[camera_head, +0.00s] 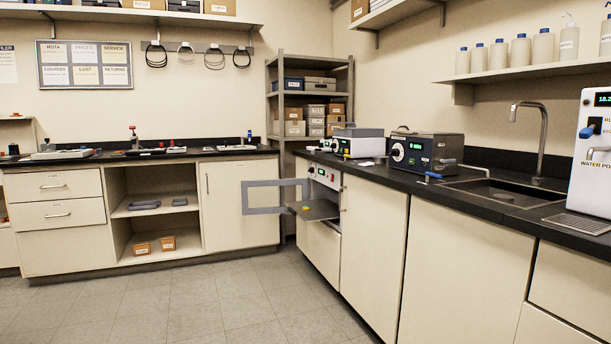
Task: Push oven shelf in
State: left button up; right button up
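The oven (327,178) is a small white-fronted unit built into the right-hand counter, near the corner. Its grey door (249,210), a frame around a window, stands open to the left. A flat grey oven shelf (318,213) sticks out of the oven's opening. A small patch of green, yellow and orange shows on the shelf; it is too small to make out. The inside of the oven is mostly hidden from this angle. Neither of my grippers is in view.
Open tiled floor (220,310) lies in front of the oven. The right counter (480,200) has cabinets, a sink and bench instruments. A left counter (130,157) with drawers and open shelves runs along the back wall. A grey shelving rack (310,65) stands in the corner.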

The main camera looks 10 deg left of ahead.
aim_at(322, 209)
jog(key=i+j, duration=0.25)
jog(key=i, duration=0.25)
jog(key=i+j, duration=0.25)
jog(key=i, duration=0.2)
jog(key=i+j, duration=0.25)
jog(key=i, duration=0.25)
jog(key=i+j, duration=0.25)
jog(key=i, duration=0.25)
jog(key=i+j, duration=0.25)
jog(key=i, duration=0.25)
jog(key=i+j+z, duration=0.1)
jog(key=i+j, duration=0.2)
